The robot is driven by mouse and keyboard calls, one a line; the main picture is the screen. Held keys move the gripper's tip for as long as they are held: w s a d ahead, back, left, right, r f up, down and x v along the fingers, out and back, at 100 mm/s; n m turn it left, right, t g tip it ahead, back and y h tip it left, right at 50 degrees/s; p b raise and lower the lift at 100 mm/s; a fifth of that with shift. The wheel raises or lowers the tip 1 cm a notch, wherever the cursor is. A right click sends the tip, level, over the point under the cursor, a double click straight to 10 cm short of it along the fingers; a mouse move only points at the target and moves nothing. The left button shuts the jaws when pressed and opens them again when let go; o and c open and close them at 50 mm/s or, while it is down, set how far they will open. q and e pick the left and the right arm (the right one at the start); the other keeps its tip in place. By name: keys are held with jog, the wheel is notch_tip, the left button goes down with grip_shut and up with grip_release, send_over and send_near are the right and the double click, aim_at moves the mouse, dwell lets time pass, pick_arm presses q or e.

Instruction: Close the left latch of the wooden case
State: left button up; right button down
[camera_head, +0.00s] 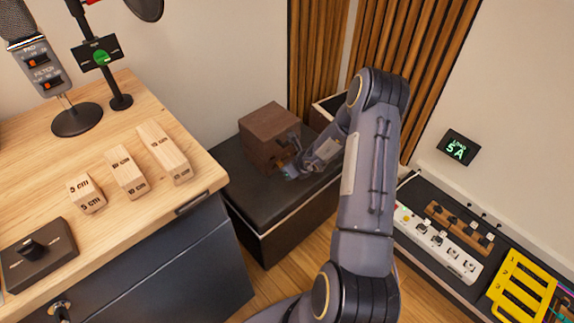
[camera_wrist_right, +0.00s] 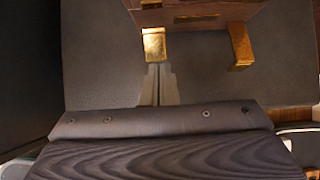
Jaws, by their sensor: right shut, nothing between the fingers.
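The brown wooden case (camera_head: 268,132) sits on the dark top of a low cabinet. Its front also shows at the top of the right wrist view (camera_wrist_right: 195,12). Two brass latches show there: the left latch (camera_wrist_right: 154,44) and the right latch (camera_wrist_right: 241,46), both standing out from the case toward the camera. My right gripper (camera_head: 287,170) is at the case's front. In the wrist view its fingertips (camera_wrist_right: 158,68) are together and empty, right at the lower end of the left latch; I cannot tell whether they touch it. My left gripper is not in view.
The low cabinet's dark top (camera_head: 245,200) is clear in front of the case. A wooden desk (camera_head: 110,215) with several marked blocks stands at the left. A panel with switches (camera_head: 437,243) and a yellow rack (camera_head: 522,287) lie at the right.

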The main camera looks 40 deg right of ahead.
jog(key=shift+w+r+p, duration=0.15)
jog(key=shift+r+p, duration=0.45)
jog(key=shift+r, duration=0.45)
notch_tip(320, 180, up, 10)
jog(key=s+p, duration=0.2)
jog(key=p, duration=0.6)
jog(key=shift+s+f, duration=0.15)
jog(key=shift+s, duration=0.1)
